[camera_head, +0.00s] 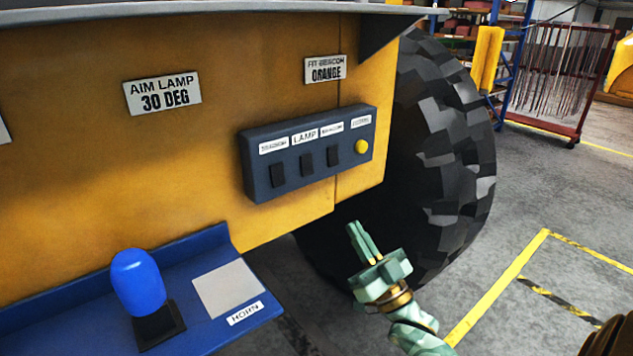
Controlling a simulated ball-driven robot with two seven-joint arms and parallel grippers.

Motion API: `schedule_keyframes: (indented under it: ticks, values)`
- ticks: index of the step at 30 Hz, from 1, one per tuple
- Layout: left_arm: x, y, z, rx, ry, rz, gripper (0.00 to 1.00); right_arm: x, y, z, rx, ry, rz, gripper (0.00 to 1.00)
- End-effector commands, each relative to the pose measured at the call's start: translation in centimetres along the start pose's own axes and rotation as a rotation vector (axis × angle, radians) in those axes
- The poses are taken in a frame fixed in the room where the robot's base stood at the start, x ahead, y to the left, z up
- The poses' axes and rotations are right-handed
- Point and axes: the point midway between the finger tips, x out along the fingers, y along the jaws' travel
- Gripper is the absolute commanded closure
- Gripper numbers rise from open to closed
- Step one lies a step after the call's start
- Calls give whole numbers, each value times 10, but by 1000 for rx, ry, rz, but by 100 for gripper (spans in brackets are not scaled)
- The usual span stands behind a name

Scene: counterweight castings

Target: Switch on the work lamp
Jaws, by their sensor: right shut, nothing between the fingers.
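A dark switch box (258,194) is fixed to the yellow side panel. It carries three dark switches in a row and a yellow button (361,147) at its right end. The label LAMP (305,137) sits above the middle switch (306,164); I cannot tell whether that switch is on or off. My right gripper (354,232) is shut and empty, its fingers pointing up, below and to the right of the switches and apart from the box in the picture. My left gripper is out of view. I cannot make out a lit work lamp.
A blue shelf (205,250) at lower left holds a blue dome (138,281) on a black base and a pale plate (228,289). A large black tyre (440,150) stands behind my right gripper. A sign (162,95) reads AIM LAMP 30 DEG. Open floor lies right.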

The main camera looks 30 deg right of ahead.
Motion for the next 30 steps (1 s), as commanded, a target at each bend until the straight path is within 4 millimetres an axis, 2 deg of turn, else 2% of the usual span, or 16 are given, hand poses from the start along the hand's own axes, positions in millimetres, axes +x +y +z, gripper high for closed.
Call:
schedule_keyframes:
  ticks: [7, 11, 14, 25, 30]
  values:
    - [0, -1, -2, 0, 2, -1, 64, 1, 0, 1, 0, -2, 1, 100]
    - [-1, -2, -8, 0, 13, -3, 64, 9, 0, 0, 0, -1, 0, 100]
    - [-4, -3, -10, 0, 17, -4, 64, 25, 0, -1, -1, 1, 0, 100]
    - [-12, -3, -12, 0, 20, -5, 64, 103, 0, 0, -1, 0, 0, 100]
    - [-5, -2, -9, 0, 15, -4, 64, 118, 0, 21, 0, -4, 1, 100]
